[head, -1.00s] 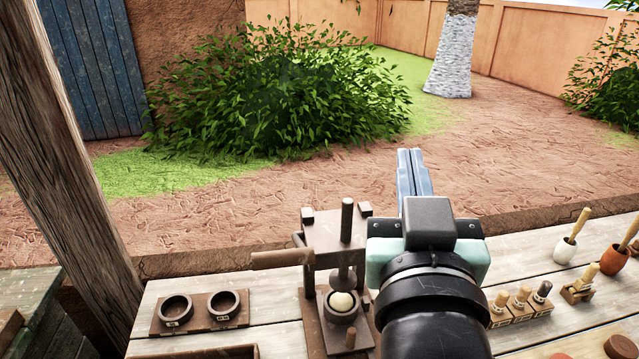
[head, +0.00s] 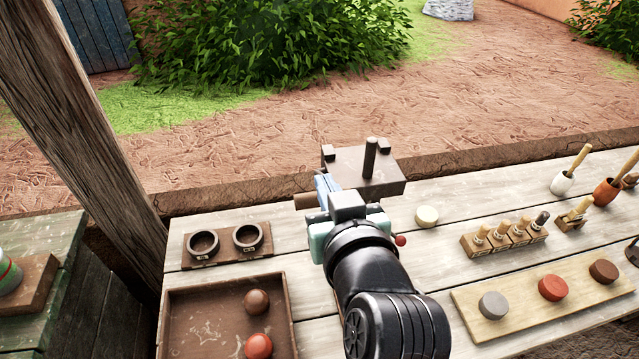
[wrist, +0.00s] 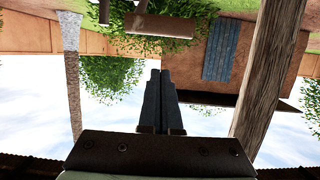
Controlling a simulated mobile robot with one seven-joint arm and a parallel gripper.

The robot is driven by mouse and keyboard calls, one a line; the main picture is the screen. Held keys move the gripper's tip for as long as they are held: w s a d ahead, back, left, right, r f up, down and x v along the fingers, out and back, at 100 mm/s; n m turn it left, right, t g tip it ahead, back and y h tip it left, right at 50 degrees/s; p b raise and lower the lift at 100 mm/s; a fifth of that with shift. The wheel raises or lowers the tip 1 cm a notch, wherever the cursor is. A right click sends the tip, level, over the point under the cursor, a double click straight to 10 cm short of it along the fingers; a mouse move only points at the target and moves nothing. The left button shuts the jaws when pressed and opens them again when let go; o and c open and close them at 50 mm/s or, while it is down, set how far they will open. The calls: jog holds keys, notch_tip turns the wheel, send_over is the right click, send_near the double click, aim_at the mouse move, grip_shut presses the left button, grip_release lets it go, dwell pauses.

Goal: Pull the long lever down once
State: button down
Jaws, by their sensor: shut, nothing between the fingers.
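The press (head: 365,172) is a dark wooden block with an upright rod, near the bench's back edge. Its long lever (head: 304,201) is a brown round bar sticking out to the left, partly hidden by my gripper. My gripper (head: 323,184) is shut and empty, its blue-grey fingers overlapping the lever in the head view. In the wrist view, which looks upside down, a brown bar that looks like the lever (wrist: 158,25) lies beyond the fingertips (wrist: 158,72), apart from them in the picture. I cannot tell whether they touch. My arm hides the press's lower part.
Two small cups in a holder (head: 225,258) and a tray (head: 185,305) with two balls lie left. A cream disc (head: 427,215) is right of the press. Stamps (head: 500,237), a board of coloured discs (head: 480,328) and mortars (head: 563,184) stand farther right. A post (head: 85,130) rises left.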

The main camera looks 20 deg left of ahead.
jog(key=w+a+f+p, duration=0.2)
jog(key=w, duration=0.1)
jog(key=w+a+f+p, duration=0.1)
jog(key=f, duration=0.1)
jog(key=shift+w, duration=0.2)
jog(key=shift+s+d+f+p, duration=0.3)
jog(key=shift+s+p, duration=0.05)
jog(key=shift+s, duration=0.05)
jog(key=shift+f, duration=0.1)
